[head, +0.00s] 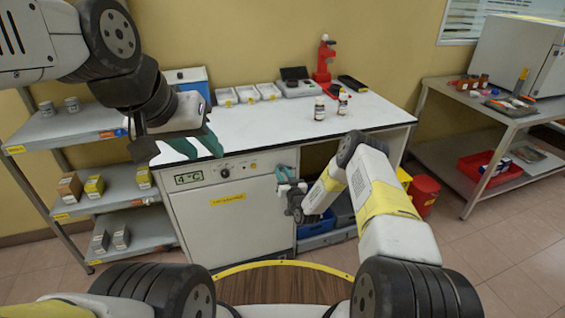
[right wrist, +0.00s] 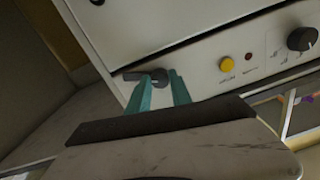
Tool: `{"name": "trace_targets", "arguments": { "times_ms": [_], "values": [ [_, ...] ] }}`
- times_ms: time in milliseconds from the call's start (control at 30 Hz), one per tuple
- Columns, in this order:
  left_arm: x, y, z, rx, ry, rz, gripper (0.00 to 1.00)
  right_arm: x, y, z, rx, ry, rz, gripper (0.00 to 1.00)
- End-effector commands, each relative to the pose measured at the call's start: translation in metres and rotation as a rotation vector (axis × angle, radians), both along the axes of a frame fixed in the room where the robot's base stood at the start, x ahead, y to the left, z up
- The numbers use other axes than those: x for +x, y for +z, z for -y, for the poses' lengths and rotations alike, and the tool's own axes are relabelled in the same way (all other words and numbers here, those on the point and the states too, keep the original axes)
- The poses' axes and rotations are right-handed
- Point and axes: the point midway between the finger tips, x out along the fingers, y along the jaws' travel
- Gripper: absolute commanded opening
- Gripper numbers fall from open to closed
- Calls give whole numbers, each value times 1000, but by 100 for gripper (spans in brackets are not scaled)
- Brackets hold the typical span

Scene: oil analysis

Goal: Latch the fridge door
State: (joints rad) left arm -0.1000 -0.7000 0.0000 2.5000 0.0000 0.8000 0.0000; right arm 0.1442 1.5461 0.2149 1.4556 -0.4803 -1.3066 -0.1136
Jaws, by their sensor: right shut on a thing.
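The white fridge (head: 228,215) stands under the worktop with its door against the body; its display reads 4 °C. In the right wrist view, the dark latch handle (right wrist: 153,76) sits at the edge of the white front, lying roughly along that edge in the picture. My right gripper (head: 287,178) is at the fridge's upper right edge. In the wrist view its teal fingers (right wrist: 160,88) are on the latch handle, partly hiding it. My left gripper (head: 180,150) is above the front left of the worktop, teal fingers apart, nothing between them.
The white worktop (head: 265,125) holds two small bottles (head: 331,107), white trays (head: 248,94), a scale (head: 297,85) and a red device (head: 324,62). Shelves (head: 105,190) with boxes stand left. A blue bin (head: 318,228) and red bucket (head: 424,192) are right of the fridge.

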Motion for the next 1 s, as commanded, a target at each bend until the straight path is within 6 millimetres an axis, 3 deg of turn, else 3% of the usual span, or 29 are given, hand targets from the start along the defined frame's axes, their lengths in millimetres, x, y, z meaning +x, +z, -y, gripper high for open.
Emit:
{"name": "trace_targets", "arguments": {
  "times_ms": [1000],
  "values": [
    [0, 0, 0, 0, 0, 0, 36, -2, -1, -1, 899, -2, -294, 0]
  ]
}}
